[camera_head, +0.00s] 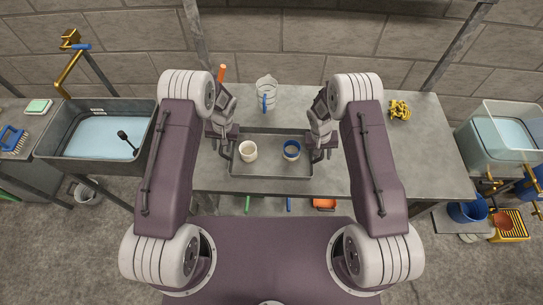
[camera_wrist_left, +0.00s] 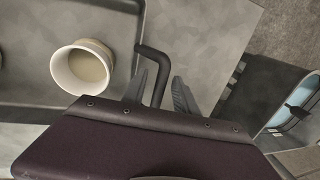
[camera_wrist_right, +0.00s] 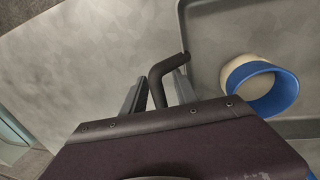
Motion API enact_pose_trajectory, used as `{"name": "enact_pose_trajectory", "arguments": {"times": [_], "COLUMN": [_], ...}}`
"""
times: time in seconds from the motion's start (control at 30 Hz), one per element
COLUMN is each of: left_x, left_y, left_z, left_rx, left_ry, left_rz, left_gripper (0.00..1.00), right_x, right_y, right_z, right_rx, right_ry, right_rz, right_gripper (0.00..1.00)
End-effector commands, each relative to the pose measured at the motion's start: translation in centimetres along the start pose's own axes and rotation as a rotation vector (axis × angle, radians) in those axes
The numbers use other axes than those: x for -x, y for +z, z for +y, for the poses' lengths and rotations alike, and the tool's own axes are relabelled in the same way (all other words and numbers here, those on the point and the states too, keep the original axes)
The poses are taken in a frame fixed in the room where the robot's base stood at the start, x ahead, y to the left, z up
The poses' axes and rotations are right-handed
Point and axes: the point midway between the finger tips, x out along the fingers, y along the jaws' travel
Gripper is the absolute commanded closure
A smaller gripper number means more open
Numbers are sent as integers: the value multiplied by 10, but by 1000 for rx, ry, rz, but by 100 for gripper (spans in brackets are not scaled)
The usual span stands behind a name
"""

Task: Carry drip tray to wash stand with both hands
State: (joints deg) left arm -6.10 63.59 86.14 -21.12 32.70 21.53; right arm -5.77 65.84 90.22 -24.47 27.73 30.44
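The grey drip tray (camera_head: 270,171) lies on the middle table, with a white cup (camera_head: 248,151) and a blue-and-white cup (camera_head: 291,150) standing in it. A dark bar handle is at each end of the tray. My left gripper (camera_head: 227,150) is at the left handle (camera_wrist_left: 154,62); its fingers stand either side of the bar with gaps, open. My right gripper (camera_head: 319,152) is at the right handle (camera_wrist_right: 158,78); its fingers are likewise apart around the bar. A grey basin of water (camera_head: 100,137) with a brass tap, possibly the wash stand, is at the left.
A clear jug (camera_head: 266,93) and an orange-topped item (camera_head: 221,73) stand behind the tray. A yellow tangle (camera_head: 400,110) lies at the back right. A clear water tank (camera_head: 497,135) stands far right. A brush (camera_head: 13,139) is far left. The table right of the tray is clear.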

Motion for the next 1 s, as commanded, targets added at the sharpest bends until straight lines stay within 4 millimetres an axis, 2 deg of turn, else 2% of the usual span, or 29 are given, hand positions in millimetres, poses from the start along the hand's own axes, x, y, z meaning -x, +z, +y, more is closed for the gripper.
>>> {"name": "enact_pose_trajectory", "arguments": {"times": [0.1,0.3,0.47,0.67,0.77,1.0], "left_x": [34,77,93,95,95,94], "left_y": [-1,0,0,0,0,0], "left_z": [0,0,0,0,0,0], "left_rx": [1,0,2,1,1,1], "left_ry": [0,1,1,1,1,1], "left_rz": [5,3,1,0,0,0], "left_gripper": [65,65,65,65,65,65], "right_x": [0,0,0,5,22,84], "right_y": [0,0,0,-1,-1,-1], "right_z": [0,0,0,0,0,0], "right_rx": [0,0,0,0,1,1], "right_ry": [0,0,0,0,0,0], "right_rz": [0,0,0,1,3,5], "right_gripper": [65,65,65,65,65,65]}}
